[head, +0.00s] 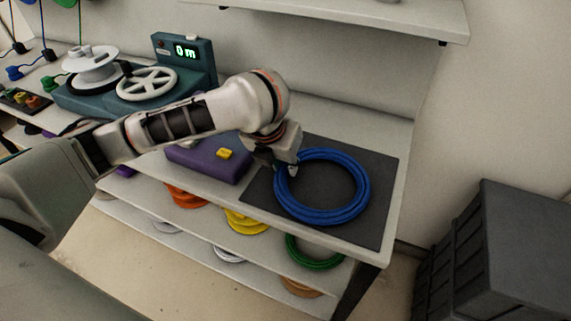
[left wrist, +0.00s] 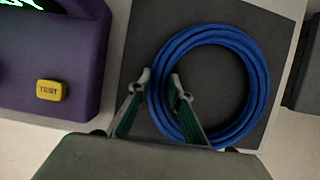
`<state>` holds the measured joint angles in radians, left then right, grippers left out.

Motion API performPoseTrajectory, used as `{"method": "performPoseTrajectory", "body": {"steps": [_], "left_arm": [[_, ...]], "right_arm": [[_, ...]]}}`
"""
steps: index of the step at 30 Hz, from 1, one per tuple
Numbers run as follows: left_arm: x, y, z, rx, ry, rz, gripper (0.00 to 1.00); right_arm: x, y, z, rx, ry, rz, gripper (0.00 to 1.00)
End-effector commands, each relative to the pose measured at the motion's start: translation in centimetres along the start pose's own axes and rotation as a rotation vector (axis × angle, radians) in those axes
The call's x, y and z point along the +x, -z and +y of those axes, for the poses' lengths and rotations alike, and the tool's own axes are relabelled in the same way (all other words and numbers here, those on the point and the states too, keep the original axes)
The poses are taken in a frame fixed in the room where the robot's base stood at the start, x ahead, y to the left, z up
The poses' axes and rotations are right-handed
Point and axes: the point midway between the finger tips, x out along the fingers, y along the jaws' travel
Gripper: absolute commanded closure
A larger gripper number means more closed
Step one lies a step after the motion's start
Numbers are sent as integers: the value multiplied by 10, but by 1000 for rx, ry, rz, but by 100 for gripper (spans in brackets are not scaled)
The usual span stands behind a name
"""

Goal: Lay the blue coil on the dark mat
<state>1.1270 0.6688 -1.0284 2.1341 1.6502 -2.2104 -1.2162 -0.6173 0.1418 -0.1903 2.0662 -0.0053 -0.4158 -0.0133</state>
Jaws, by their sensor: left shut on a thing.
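The blue coil (head: 361,190) is a ring of several turns over the dark mat (head: 388,165) at the right end of the bench. My left gripper (head: 284,172) is shut on the left side of the coil. In the left wrist view the gripper's fingers (left wrist: 160,82) sit on either side of the coil's strand, and the coil (left wrist: 262,85) lies over the mat (left wrist: 135,55). The coil looks flat and within the mat's edges; I cannot tell whether it touches the mat. My right gripper is not in view.
A purple box (head: 210,160) with a yellow button (head: 226,153) stands left of the mat. A teal winding machine (head: 200,62) is behind. Coloured coils lie on the shelf below, including a green one (head: 312,262). A grey crate (head: 505,250) stands at right.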

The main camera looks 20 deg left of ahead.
Motion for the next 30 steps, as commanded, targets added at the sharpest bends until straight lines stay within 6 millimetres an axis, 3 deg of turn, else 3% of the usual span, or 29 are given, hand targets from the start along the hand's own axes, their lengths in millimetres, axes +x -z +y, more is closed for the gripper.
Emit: {"method": "performPoseTrajectory", "body": {"steps": [7,8,9,21,30], "left_arm": [[0,-1,0,-1,0,-4,100],[0,0,0,0,-1,-2,73],[0,0,0,0,-1,-2,64],[-2,-1,0,0,1,-1,64],[-60,-6,0,1,-2,-15,64]], "right_arm": [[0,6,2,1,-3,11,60],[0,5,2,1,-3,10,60],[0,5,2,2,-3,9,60],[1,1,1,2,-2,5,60],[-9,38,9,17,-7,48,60]]}}
